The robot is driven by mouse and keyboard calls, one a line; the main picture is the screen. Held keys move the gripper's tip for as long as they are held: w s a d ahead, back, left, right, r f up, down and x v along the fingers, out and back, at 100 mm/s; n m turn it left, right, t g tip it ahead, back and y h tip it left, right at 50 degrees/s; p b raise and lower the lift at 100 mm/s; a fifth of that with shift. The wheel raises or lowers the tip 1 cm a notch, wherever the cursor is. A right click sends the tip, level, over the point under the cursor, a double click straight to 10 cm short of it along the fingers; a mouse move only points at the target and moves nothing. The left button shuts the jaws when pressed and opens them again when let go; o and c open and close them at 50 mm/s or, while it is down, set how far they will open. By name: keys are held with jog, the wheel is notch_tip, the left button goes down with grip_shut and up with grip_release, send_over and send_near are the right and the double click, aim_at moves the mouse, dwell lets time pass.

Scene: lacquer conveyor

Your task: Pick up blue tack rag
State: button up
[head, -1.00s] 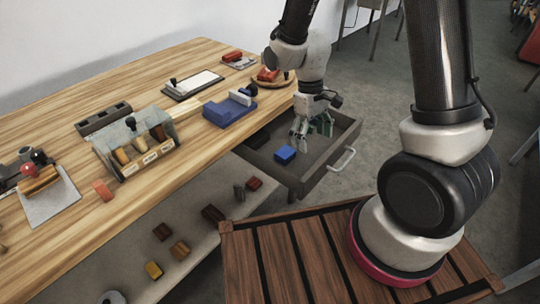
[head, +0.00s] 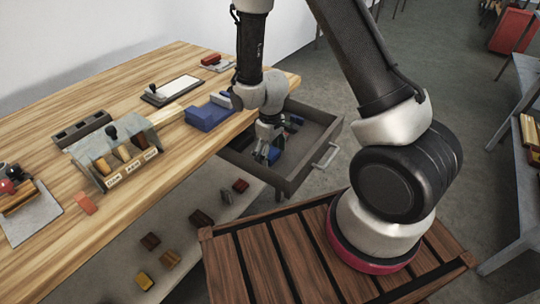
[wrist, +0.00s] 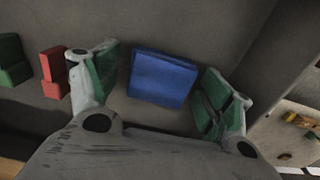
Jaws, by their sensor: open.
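The blue tack rag (wrist: 163,78) looks like a folded blue square lying on the floor of the pulled-out grey drawer (head: 318,158). In the wrist view it lies between the two spread, green-padded fingers of my gripper (wrist: 161,88), with a gap to each finger. In the head view my gripper (head: 266,154) points down into the drawer and hides most of the rag. My gripper is open and holds nothing.
In the wrist view a red block (wrist: 53,73) and a green block (wrist: 13,60) sit left of the gripper. The drawer wall (wrist: 262,65) rises at right. The wooden workbench (head: 185,140) holds a blue block-shaped item (head: 207,117) and a stamp rack (head: 115,155).

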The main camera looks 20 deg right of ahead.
jog(key=c, duration=0.9)
jog(key=shift+c, duration=0.2)
notch_tip(320, 180, up, 10)
jog(key=shift+r, duration=0.1)
